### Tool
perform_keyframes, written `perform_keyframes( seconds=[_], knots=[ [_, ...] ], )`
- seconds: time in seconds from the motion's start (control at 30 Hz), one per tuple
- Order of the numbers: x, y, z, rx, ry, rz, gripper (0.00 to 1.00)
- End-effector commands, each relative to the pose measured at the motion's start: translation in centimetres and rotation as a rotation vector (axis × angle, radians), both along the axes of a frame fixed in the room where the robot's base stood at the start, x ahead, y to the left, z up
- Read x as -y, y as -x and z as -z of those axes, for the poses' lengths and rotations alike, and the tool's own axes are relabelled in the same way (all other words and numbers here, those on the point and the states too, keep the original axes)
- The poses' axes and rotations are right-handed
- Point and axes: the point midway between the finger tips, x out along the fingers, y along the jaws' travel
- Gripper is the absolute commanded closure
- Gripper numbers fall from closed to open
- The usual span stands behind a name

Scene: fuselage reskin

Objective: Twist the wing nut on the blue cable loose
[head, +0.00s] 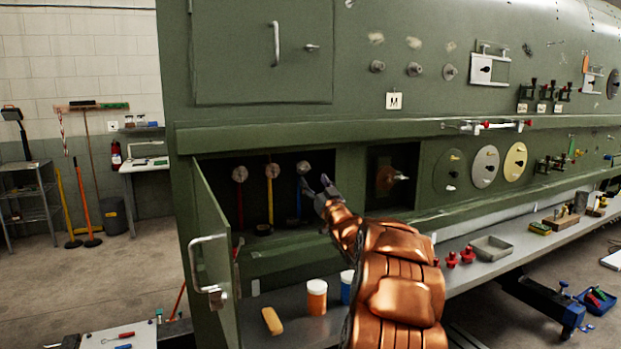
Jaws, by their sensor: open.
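The blue cable (298,204) hangs at the right inside an open recess in the green fuselage. Its wing nut (303,167) is a small grey piece at the cable's top end. My gripper (316,183) is open, its fingertips just below and to the right of that wing nut in the picture. I cannot tell whether a finger touches it. The gripper and arm hide the recess's right side. A yellow cable with its wing nut (272,171) hangs in the middle, and a red cable with its wing nut (239,174) at the left.
An open green door (212,258) stands at the recess's left edge. A ledge (350,129) runs above the recess. The shelf below holds an orange jar (317,297), a blue jar (347,286) and a yellow block (272,321). A second recess (393,178) lies to the right.

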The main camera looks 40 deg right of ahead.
Motion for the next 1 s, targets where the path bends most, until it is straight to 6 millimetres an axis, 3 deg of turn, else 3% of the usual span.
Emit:
perform_keyframes(
  seconds=[0.5,1.0],
  knots=[
    [-1.9,5.2,2.2,0.001,0.001,-0.001,0.38],
    [-2.2,5.9,2.6,0.000,0.002,-0.001,0.38]
  ],
)
